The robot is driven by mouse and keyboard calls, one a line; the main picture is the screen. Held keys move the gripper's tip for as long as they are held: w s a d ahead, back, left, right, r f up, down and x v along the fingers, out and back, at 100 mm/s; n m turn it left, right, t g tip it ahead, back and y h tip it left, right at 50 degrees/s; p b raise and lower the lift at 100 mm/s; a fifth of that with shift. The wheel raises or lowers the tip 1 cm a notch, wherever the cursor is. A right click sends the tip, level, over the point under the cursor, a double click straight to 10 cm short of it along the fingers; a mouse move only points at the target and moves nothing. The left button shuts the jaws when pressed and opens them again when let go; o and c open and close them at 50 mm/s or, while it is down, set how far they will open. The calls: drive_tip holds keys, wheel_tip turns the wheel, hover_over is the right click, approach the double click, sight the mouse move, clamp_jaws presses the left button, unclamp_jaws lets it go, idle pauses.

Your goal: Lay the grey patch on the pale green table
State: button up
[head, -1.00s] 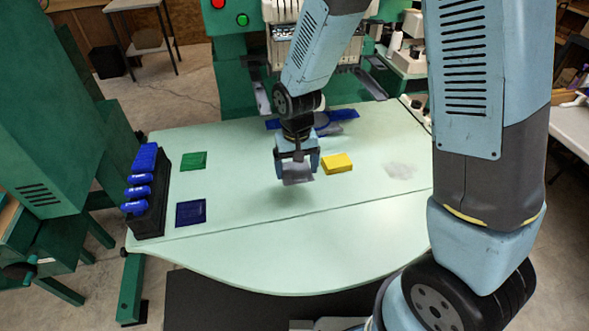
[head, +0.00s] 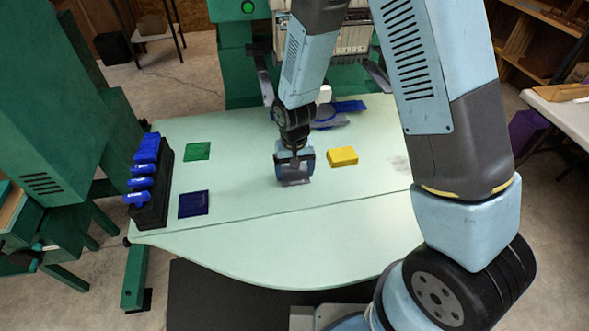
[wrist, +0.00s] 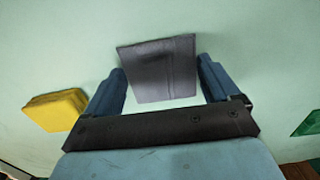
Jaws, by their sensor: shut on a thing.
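The grey patch (head: 295,182) hangs at the jaws of my gripper (head: 294,172), low over the middle of the pale green table (head: 240,250). In the wrist view the patch (wrist: 158,70) sits between the two blue fingers, slightly tilted, with its far part reaching past the fingertips. My gripper (wrist: 163,82) is shut on it. The patch is very close to the table top; I cannot tell whether it touches.
A yellow block (head: 342,156) stands right of my gripper. Green (head: 197,151) and dark blue (head: 194,204) patches lie to the left, beside a black rack (head: 155,195) with blue items. A blue and grey piece (head: 335,115) lies behind. The table's front is clear.

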sight(294, 175)
drive_tip(key=shift+f, duration=0.1)
drive_tip(key=o, duration=0.7)
drive_tip(key=shift+o, duration=0.2)
wheel_tip(294, 175, up, 12)
drive_tip(key=d+r+t, duration=0.1)
drive_tip(key=d+r, duration=0.7)
drive_tip(key=r, duration=0.2)
drive_tip(key=s+d+r+m+t, duration=0.2)
drive_tip(key=s+d+r+t, duration=0.2)
drive_tip(key=s+d+r, duration=1)
drive_tip(key=d+r, duration=0.3)
drive_tip(key=d, duration=0.1)
drive_tip(key=shift+s+r+m+t, duration=0.2)
drive_tip(key=shift+m+t, duration=0.2)
drive_tip(key=shift+d, duration=0.1)
